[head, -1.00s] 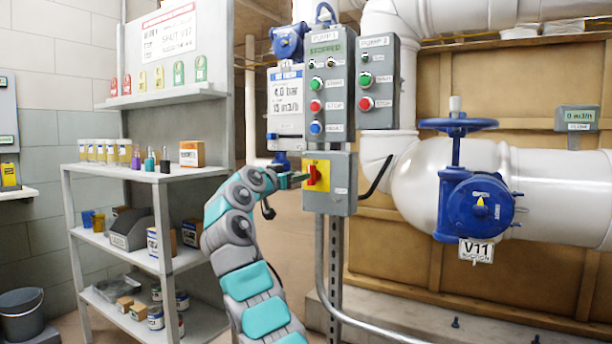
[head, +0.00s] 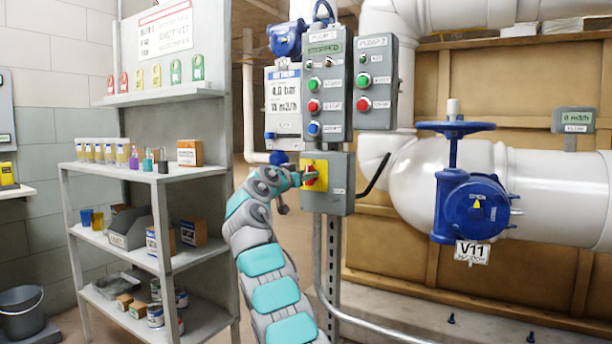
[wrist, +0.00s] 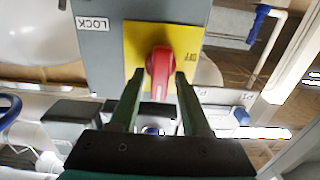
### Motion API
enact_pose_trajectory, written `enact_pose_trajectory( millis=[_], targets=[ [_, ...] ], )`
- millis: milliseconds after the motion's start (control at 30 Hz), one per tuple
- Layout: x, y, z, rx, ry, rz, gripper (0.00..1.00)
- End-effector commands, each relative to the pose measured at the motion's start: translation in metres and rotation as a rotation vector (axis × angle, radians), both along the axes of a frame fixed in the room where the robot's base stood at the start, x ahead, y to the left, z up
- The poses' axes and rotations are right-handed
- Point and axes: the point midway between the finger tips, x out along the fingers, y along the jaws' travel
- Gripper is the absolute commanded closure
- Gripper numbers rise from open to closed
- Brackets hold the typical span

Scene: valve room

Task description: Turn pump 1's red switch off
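Pump 1's red switch (head: 311,172) is a red handle on a yellow plate, on a grey box below the pump 1 button panel (head: 326,85). In the head view my gripper (head: 302,179) covers part of the handle from the left. In the wrist view the red handle (wrist: 160,70) lies between the two fingertips of my gripper (wrist: 159,82), pointing toward the palm. The fingers are open, one on each side, with a narrow gap to the handle. A LOCK label (wrist: 93,23) shows beside the yellow plate (wrist: 133,45).
The pump 2 panel (head: 378,82) is right of pump 1's. A blue-wheeled V11 valve (head: 470,205) on a white pipe stands at the right. A grey shelf (head: 180,172) with bottles and boxes is at the left. A conduit (head: 330,290) runs below the switch box.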

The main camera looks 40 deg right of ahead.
Motion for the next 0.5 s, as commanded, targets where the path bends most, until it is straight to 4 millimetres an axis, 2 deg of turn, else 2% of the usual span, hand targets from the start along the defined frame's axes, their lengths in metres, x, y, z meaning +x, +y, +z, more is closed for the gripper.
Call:
enact_pose_trajectory(
  millis=[33,400,500],
  targets=[
    [-0.0001,0.0000,0.0001,0.000,0.000,0.000,0.59],
    [-0.0002,-0.0001,0.0000,0.000,0.000,0.000,1.00],
    [-0.0002,-0.0001,0.0001,0.000,0.000,0.000,1.00]
  ],
)
